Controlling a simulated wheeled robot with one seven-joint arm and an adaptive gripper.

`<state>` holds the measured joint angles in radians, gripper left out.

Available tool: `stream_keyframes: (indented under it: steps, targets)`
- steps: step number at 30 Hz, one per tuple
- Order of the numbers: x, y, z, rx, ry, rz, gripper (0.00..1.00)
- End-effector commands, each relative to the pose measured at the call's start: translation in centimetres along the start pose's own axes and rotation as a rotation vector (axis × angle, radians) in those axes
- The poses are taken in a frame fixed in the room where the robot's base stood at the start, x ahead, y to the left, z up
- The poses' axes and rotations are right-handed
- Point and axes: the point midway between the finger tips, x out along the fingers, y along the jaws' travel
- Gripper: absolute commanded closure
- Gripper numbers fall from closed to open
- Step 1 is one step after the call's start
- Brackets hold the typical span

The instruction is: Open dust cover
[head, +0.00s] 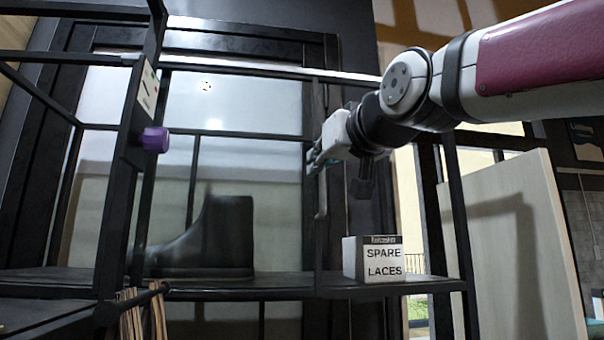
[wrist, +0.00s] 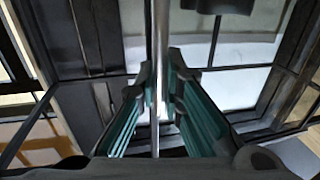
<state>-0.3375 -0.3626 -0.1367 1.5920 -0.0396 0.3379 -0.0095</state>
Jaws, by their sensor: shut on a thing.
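The dust cover (head: 245,165) appears as a clear, faintly hazy pane in a dark frame, in front of a shelf bay with a black boot (head: 212,240). A slim upright metal handle (head: 321,198) stands at its right edge. My gripper (head: 315,160) reaches in from the right and is shut on the handle. In the wrist view the handle (wrist: 160,40) runs upright between the teal-lined fingers (wrist: 160,95). The gripped part of the handle is partly hidden by the fingers in the head view.
A white SPARE LACES box (head: 384,260) stands on the shelf, below my gripper. A purple knob (head: 155,140) sits on the left post. A pale panel (head: 510,245) stands at right. Dark shelf posts stand close to my gripper.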

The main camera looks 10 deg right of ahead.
Motion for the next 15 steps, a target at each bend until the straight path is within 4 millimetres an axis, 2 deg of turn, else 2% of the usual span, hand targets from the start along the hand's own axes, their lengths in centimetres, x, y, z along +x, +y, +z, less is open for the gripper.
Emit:
stream_keyframes:
  steps: [2,3,6,15]
  targets:
    - [0.0,0.01,0.0,0.0,0.0,0.0,1.0]
    - [0.01,0.01,0.01,0.0,0.0,0.0,0.89]
    - [0.01,0.01,0.0,0.0,0.0,0.0,0.7]
    - [-0.07,0.02,-0.02,0.0,0.0,0.0,0.7]
